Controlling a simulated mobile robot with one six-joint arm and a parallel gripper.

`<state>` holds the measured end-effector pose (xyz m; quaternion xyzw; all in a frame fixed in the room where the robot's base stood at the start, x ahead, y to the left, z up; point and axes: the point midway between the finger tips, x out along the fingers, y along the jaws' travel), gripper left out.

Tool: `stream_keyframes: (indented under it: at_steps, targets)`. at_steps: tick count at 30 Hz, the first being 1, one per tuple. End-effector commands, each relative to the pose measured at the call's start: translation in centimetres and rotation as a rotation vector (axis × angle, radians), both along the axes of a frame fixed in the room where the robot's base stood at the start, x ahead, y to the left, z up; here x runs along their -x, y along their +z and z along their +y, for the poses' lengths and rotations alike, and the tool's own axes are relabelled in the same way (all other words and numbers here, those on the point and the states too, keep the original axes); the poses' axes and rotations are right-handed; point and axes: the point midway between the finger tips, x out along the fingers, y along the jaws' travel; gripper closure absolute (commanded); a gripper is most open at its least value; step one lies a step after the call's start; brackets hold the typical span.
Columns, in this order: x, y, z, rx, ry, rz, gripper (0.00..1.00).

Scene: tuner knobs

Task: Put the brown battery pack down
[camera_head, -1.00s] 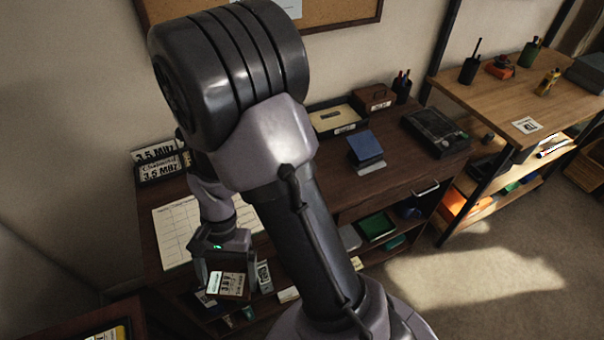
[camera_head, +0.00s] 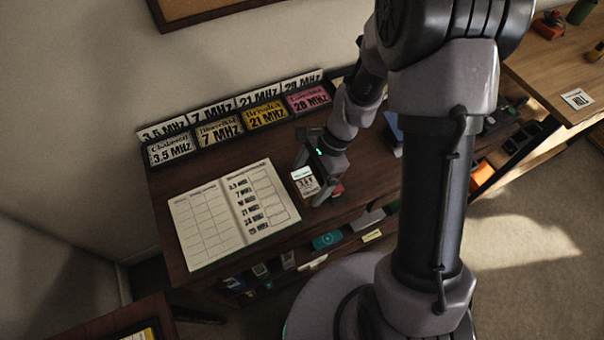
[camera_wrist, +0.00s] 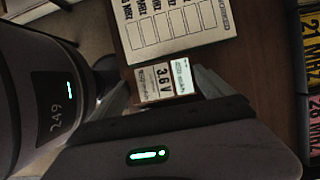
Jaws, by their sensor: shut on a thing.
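The brown battery pack (camera_head: 306,184) shows a pale label face in the head view. In the wrist view the pack (camera_wrist: 157,84) has a label reading 3.6 V and a smaller white and green label beside it. My gripper (camera_head: 313,182) is shut on the pack, with a finger on either side; the fingers (camera_wrist: 165,90) also show in the wrist view. The pack is over the dark wooden desk (camera_head: 208,169), right of the open log book, near the front edge. I cannot tell whether it touches the desktop.
The open log book (camera_head: 235,212) lies left of my gripper. Several frequency cards (camera_head: 220,130) stand along the back of the desk. Shelves with small items lie below the front edge.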

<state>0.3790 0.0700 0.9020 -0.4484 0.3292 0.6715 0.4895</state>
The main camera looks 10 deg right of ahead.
Motion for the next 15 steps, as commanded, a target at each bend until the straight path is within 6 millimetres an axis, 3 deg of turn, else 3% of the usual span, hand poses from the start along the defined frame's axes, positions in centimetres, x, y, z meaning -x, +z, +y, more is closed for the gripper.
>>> stream_keyframes:
  at_steps: [3,6,12,15]
  targets:
    - [-2.8,-0.5,0.7,0.000,0.001,0.000,0.54]
    - [-3.8,-0.7,0.9,0.001,0.002,0.000,0.54]
    - [-3.9,-4.2,0.9,0.000,0.000,0.003,0.54]
    - [-3.9,-4.0,0.9,0.001,0.000,0.001,0.54]
